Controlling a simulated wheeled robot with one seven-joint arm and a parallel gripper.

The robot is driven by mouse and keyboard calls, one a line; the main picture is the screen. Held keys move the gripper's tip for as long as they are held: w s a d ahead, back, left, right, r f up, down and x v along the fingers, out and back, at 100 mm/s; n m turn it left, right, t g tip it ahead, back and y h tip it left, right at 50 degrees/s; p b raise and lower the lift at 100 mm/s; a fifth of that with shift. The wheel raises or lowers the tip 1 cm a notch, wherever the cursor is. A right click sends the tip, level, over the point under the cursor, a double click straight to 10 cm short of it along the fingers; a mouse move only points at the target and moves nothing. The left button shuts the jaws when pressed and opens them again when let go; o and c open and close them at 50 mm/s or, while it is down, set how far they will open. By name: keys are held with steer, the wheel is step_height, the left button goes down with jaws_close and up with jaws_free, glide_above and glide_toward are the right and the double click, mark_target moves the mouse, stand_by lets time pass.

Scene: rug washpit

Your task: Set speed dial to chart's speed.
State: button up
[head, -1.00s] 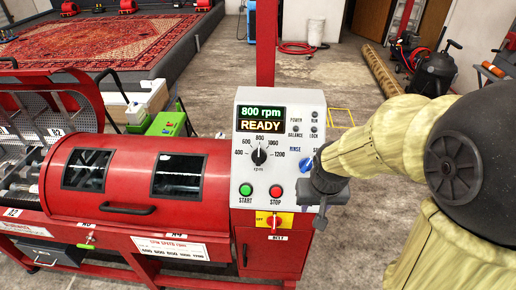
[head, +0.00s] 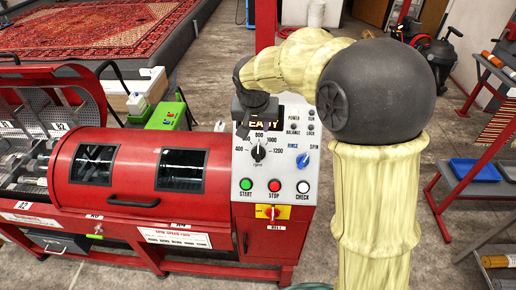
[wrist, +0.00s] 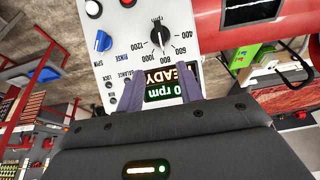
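The speed dial (head: 258,153) is a black round knob on the pale control panel (head: 239,185), ringed by numbers from 400 to 1200. It also shows upside down in the wrist view (wrist: 160,36), with its pointer toward 800. The display (head: 263,123) is partly covered by my arm; in the wrist view its visible part (wrist: 160,84) reads "0 rpm" and "READY". My gripper (head: 243,122) is over the panel's upper left, above the dial. In the wrist view its two fingers (wrist: 157,84) are apart and empty. A white spin speed chart (head: 175,238) hangs on the machine's front; its small print is hard to read.
A blue rinse/spin knob (head: 303,160) is right of the dial. Green start (head: 245,184), red stop (head: 274,185) and white check (head: 303,187) buttons sit below, above a red-yellow switch (head: 271,212). The red drum cover (head: 125,180) is at left.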

mark_target(258, 151)
steer(key=p+x, duration=0.4)
steer(key=x, duration=1.3)
steer(key=shift+f, duration=0.1)
jaws_close()
